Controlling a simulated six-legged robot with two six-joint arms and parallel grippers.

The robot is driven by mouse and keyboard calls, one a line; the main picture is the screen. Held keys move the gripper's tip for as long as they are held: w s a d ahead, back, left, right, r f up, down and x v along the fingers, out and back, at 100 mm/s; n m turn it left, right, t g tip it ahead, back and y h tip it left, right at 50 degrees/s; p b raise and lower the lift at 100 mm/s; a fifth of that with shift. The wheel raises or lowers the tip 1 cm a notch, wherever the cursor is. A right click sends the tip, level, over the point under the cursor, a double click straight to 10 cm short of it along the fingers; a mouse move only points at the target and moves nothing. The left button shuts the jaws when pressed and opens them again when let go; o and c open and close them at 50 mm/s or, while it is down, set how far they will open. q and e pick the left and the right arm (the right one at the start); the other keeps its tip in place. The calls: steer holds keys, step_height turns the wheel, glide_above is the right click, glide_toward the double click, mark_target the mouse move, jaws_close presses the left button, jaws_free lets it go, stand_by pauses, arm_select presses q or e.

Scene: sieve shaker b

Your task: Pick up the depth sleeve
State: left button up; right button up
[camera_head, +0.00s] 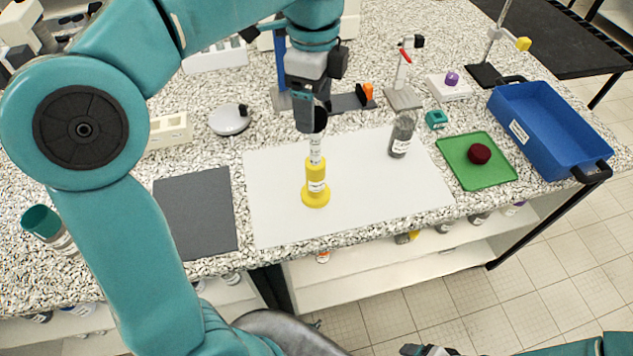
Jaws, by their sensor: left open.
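A yellow flanged sleeve (316,185) with a white label stands upright on the white mat (270,215); I take it to be the depth sleeve. A slim pale labelled piece (315,152) rises from its top. My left gripper (312,125) points down right above this piece, with its jaws open. The gripper hides the top of the piece, and I cannot tell whether the fingers are around it or just above it. Part of my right gripper (425,350) shows at the bottom edge; its jaws cannot be made out.
A grey bottle (402,134) stands on the mat's right side. Right of it are a green tray (462,180) with a dark red lump (479,154) and a blue bin (545,150). A dark grey pad (195,215) lies left. Stands line the back. The mat's front is clear.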

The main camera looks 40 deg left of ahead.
arm_select(q)
steer(key=shift+s+f, duration=0.25)
steer(key=shift+f, duration=0.45)
steer(key=f, duration=0.5)
steer(key=shift+w+f, duration=0.1)
steer(key=shift+w, duration=0.2)
steer(key=shift+s, duration=0.15)
steer(key=c, duration=0.7)
jaws_close()
